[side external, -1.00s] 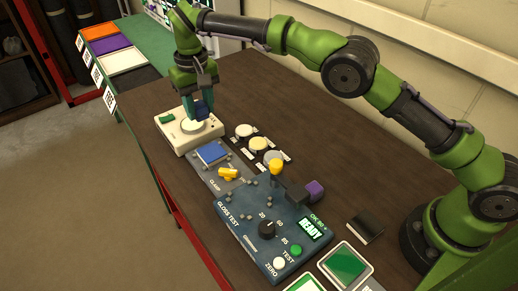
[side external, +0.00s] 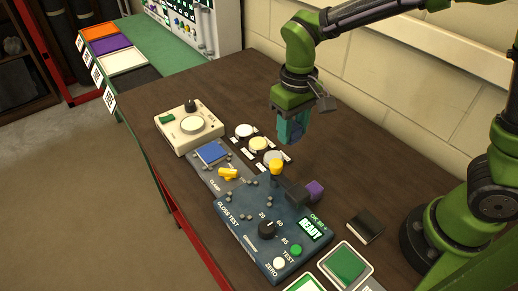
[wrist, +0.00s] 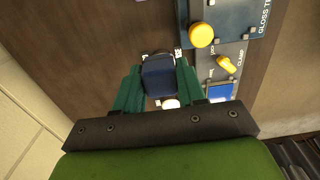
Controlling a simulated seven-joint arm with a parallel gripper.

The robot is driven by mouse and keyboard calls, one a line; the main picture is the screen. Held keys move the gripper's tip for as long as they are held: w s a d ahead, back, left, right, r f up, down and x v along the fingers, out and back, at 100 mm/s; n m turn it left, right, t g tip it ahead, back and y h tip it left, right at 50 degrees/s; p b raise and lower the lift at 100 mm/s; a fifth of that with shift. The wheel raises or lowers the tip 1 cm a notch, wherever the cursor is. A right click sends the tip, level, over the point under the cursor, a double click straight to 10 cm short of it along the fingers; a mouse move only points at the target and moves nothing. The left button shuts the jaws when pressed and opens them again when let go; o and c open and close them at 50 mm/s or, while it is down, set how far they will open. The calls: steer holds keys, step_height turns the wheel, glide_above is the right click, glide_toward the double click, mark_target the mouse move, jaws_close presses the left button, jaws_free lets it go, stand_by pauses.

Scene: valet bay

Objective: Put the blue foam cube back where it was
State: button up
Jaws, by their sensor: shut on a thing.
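The blue foam cube (wrist: 159,75) is dark blue and sits between the teal fingers of my gripper in the wrist view. My gripper (side external: 293,132) is shut on it and holds it above the dark bench, to the right of a row of round pads, in the side view. The pads are a white one (side external: 244,130), a cream one (side external: 258,143) and a grey one (side external: 274,157), with small labels beside them. In the wrist view the cube and fingers hide most of these pads.
A cream device (side external: 189,127) with a round plate and black knob stands left. A clamp plate with a blue panel (side external: 211,152) and yellow handle adjoins the blue gloss tester (side external: 270,222), whose screen reads READY.

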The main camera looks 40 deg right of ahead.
step_height(320, 180, down, 2)
steer(key=s+d+f, duration=0.1)
steer(key=s, duration=0.2)
glide_above(296, 181)
step_height(296, 181, down, 6)
steer(key=shift+r, duration=0.15)
steer(key=shift+f, duration=2.1)
steer(key=shift+f, duration=0.15)
steer(key=o, duration=1)
